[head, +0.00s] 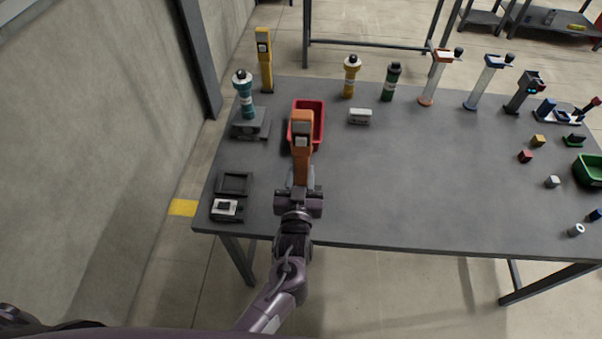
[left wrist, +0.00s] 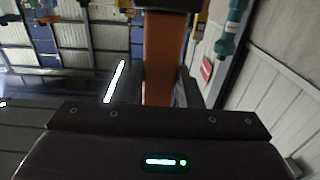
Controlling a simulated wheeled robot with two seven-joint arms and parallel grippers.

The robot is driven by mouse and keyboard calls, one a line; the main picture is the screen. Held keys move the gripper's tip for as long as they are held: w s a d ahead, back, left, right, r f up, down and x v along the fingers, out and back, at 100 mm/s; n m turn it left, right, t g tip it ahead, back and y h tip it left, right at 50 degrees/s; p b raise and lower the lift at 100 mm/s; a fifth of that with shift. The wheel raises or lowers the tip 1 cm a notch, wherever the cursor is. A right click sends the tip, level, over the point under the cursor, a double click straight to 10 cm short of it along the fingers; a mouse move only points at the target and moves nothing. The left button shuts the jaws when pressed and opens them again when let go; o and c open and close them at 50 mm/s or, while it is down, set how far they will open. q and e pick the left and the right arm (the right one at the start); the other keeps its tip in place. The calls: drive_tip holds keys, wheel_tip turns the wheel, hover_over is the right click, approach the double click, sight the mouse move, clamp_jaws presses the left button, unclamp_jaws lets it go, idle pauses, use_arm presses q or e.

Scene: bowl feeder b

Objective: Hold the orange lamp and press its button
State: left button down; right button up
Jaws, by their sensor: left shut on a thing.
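The orange lamp (head: 302,160) stands upright in the head view, with a grey and white part near its top. My left gripper (head: 298,190) is shut on the lower part of the lamp. In the left wrist view the orange body of the lamp (left wrist: 161,70) runs between the two fingers of my left gripper (left wrist: 161,90). I cannot make out which part is the button. Whether the lamp's lower end touches the table is hidden by the gripper. My right gripper is not in view.
A red bin (head: 318,112) is just behind the lamp. A teal lamp-like object (head: 245,95) stands left on a grey block. A yellow one (head: 351,78), a green one (head: 391,82) and a white box (head: 360,117) are behind. The table's middle (head: 430,180) is clear.

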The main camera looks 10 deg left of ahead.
use_arm(q)
drive_tip(key=shift+f+b, duration=2.9)
drive_tip(key=shift+f, duration=0.75)
drive_tip(key=shift+f, duration=0.2)
drive_tip(key=c, duration=1.7)
unclamp_jaws()
drive_tip(key=shift+f, duration=0.1)
clamp_jaws()
drive_tip(key=o, duration=0.8)
unclamp_jaws()
drive_tip(key=shift+s, duration=0.1)
